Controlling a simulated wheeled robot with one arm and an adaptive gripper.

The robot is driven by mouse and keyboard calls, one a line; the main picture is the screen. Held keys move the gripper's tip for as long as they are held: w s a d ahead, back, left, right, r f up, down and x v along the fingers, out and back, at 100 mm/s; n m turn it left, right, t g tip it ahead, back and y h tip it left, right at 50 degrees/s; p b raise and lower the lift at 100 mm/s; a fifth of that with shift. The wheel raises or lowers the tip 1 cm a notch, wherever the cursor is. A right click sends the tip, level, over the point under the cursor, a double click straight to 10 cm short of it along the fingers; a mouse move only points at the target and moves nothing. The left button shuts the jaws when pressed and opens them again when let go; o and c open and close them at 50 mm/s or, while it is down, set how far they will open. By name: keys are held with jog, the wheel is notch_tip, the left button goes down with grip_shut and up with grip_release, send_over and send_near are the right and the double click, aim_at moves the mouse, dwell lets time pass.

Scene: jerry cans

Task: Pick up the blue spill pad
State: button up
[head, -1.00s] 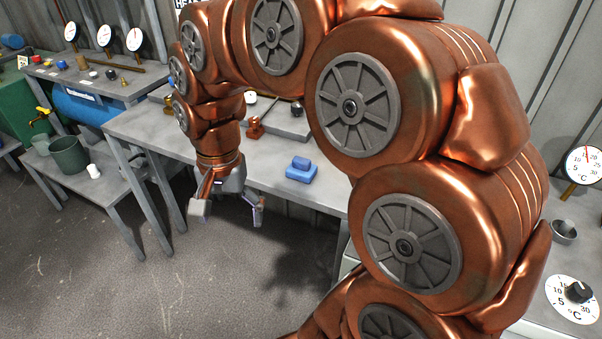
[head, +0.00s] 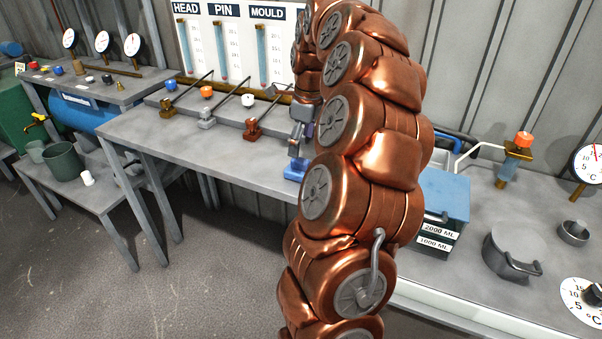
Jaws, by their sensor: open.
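The blue spill pad (head: 294,172) lies on the grey bench, near its front edge. Only its left part shows in the head view; my copper arm hides the rest. My gripper (head: 299,151) points down just above the pad, partly hidden behind my arm. One grey finger shows at the pad's left side. The jaws are open. I cannot tell whether a finger touches the pad.
Several levers with coloured knobs, such as the white knob (head: 248,100), stand behind the gripper below a gauge board (head: 240,45). A blue-topped box (head: 443,200) and a dark pot (head: 511,256) stand right. The bench's left part (head: 150,128) is clear.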

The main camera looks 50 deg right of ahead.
aim_at(301, 159)
jog(key=shift+s+d+f, duration=0.1)
jog(key=shift+d+f, duration=0.1)
jog(key=shift+d, duration=0.2)
jog(key=shift+f+m, duration=0.2)
jog(key=shift+m, duration=0.1)
jog(key=shift+w+a+f+p, duration=0.15)
jog(key=shift+f+p, duration=0.1)
jog(key=shift+f, duration=0.95)
jog(key=shift+w+a+f+p, duration=0.15)
jog(key=shift+f+p, duration=0.1)
jog(key=shift+f, duration=1)
jog(key=shift+a+f+p, duration=0.15)
jog(key=shift+f+p, duration=0.1)
jog(key=shift+f, duration=0.95)
jog(key=shift+c, duration=0.3)
jog(key=c, duration=1.2)
